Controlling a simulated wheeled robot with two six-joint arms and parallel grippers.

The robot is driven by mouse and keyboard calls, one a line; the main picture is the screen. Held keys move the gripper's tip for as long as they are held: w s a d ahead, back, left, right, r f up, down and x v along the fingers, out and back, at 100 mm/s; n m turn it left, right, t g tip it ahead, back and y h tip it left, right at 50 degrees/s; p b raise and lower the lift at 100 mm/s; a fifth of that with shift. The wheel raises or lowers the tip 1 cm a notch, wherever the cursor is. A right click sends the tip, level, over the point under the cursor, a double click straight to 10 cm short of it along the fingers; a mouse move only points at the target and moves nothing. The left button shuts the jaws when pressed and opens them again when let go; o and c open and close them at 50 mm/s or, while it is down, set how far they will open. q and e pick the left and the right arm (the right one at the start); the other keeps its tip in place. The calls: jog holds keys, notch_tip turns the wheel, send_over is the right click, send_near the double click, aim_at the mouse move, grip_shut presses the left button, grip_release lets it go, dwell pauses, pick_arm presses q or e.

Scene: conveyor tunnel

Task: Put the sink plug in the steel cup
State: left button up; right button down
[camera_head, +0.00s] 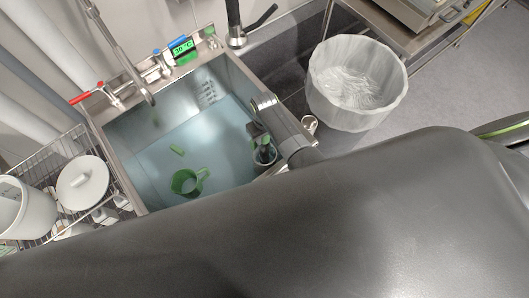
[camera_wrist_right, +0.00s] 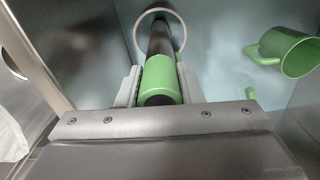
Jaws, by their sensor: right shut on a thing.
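My right gripper (camera_head: 262,148) is over the right side of the sink. In the right wrist view it is shut around a green cylinder (camera_wrist_right: 160,84) on a dark rod, with a pale ring at the far end; I cannot tell whether this is the sink plug. A small green piece (camera_head: 177,150) lies in the sink, apart from the gripper. A small, pale, rounded object (camera_head: 310,124) stands by the sink's right edge; I cannot tell whether it is the steel cup. My left gripper is out of view.
A green mug (camera_head: 185,183) is in the sink (camera_head: 140,128) and shows in the wrist view (camera_wrist_right: 288,52). A wire rack (camera_head: 45,155) with white dishes stands left. A lined bin (camera_head: 385,112) stands right. Taps line the back edge. My dark arm blocks the foreground.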

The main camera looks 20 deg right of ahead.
notch_tip(320, 180, up, 3)
jog(key=shift+r+p, duration=0.1)
jog(key=shift+p, duration=1.15)
notch_tip(320, 180, up, 2)
jog(key=shift+r+p, duration=0.1)
jog(key=shift+p, duration=0.3)
notch_tip(320, 180, up, 8)
jog(key=shift+r, duration=0.25)
